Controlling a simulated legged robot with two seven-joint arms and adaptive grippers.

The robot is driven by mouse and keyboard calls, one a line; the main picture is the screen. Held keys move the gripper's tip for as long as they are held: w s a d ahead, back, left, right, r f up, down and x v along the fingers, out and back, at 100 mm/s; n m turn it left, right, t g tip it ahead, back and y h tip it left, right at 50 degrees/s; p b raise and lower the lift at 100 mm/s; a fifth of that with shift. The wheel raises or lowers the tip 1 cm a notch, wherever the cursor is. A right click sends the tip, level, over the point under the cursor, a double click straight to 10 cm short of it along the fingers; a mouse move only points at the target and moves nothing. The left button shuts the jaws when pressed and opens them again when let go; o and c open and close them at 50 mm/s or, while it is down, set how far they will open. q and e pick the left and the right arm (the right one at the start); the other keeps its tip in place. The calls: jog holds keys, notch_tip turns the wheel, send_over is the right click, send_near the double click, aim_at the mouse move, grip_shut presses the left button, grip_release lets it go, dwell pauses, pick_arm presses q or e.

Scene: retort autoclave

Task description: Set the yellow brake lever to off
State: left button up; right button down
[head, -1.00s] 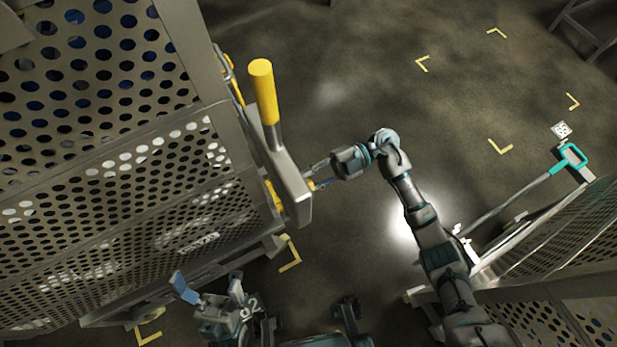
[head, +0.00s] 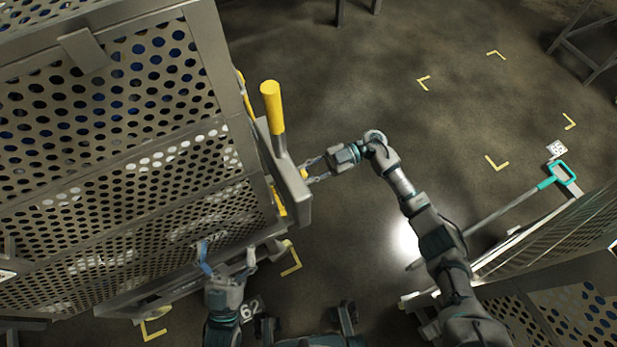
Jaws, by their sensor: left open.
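The yellow brake lever (head: 272,106) has a thick yellow grip on a grey shaft. It rises from a grey bar (head: 288,176) on the right side of a perforated metal cart. My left gripper (head: 228,262) is low in the view, in front of the cart's lower edge. It is open and empty, its fingers apart, well below the lever grip. My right gripper (head: 310,171) is at the right side of the grey bar, below the lever grip.
The perforated cart (head: 110,150) fills the left side. Another perforated cart (head: 555,240) stands at the lower right, with a teal-handled bar (head: 560,175) reaching out beside it. The floor between and beyond them is open, with yellow corner marks (head: 497,162).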

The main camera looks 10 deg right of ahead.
jog(key=shift+s+a+f, duration=0.1)
jog(key=shift+a+f, duration=0.05)
jog(key=c, duration=1.1)
grip_release()
jog(key=shift+o, duration=0.7)
jog(key=shift+a, duration=0.2)
jog(key=shift+d, duration=0.1)
jog(key=v, duration=1.2)
